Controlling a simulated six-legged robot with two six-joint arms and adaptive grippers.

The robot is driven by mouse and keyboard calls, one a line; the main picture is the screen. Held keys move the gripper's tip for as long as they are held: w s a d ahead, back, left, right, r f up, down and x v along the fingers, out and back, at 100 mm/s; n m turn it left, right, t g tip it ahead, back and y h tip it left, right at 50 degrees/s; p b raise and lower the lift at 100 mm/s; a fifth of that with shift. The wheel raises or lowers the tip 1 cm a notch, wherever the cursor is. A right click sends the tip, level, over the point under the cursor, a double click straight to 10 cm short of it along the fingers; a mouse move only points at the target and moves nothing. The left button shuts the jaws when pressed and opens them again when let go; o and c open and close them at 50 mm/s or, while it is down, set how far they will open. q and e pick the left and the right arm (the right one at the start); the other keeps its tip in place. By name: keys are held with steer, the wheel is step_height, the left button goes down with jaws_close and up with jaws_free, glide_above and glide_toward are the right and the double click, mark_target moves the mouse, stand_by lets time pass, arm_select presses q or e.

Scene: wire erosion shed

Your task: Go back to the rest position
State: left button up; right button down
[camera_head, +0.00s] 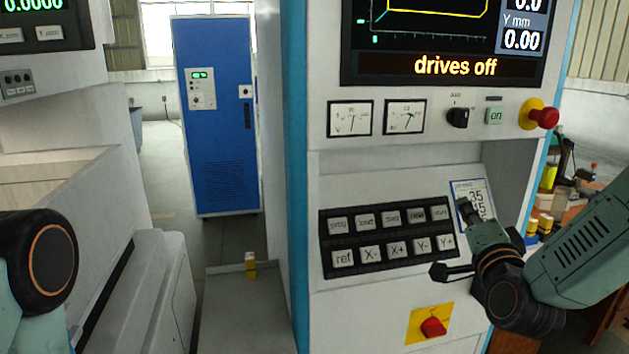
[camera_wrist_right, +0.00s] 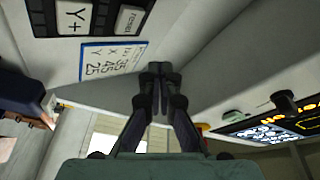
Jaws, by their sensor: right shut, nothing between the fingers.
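My right gripper (camera_head: 452,240) is in front of the control panel, to the right of the key block (camera_head: 388,236). In the right wrist view the right gripper (camera_wrist_right: 158,72) is shut and empty, with its fingertips close to the lower right of a blue-edged card (camera_wrist_right: 112,60). I cannot tell whether it touches the panel. The card (camera_head: 483,196) also shows behind the gripper in the head view, partly covered. My left arm (camera_head: 38,262) shows only as a joint at the left edge. The left gripper is out of view.
The screen (camera_head: 450,40) reads "drives off". Below it are two dials, a black knob (camera_head: 458,117), a green "on" button (camera_head: 494,115) and a red emergency stop (camera_head: 543,117). A red rotary switch (camera_head: 433,326) sits below the keys. A blue cabinet (camera_head: 217,130) stands behind.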

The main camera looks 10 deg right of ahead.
steer(key=s+a+f+n+g+y+b, duration=0.1)
steer(key=s+a+f+n+g, duration=0.2)
steer(key=f, duration=0.6)
steer(key=s+a+f+n+g+y+b, duration=0.2)
steer(key=s+a+f+n+g, duration=0.15)
steer(key=f, duration=0.55)
steer(key=s+a+f+n+g+y+b, duration=0.1)
steer(key=s+a+f+n+g, duration=0.2)
steer(key=f, duration=0.6)
steer(key=s+a+f+n+g+b, duration=0.1)
steer(key=s+f+g+b, duration=0.3)
steer(key=s+f, duration=0.8)
steer(key=s+a+f+n+g+b, duration=0.2)
steer(key=s+f+n+g+b, duration=0.2)
steer(key=s+f, duration=0.8)
steer(key=s+g+b, duration=0.1)
steer(key=s, duration=0.3)
steer(key=shift+s+a+f+y, duration=0.25)
steer(key=shift+s+f+y, duration=0.05)
steer(key=shift+s+f, duration=0.1)
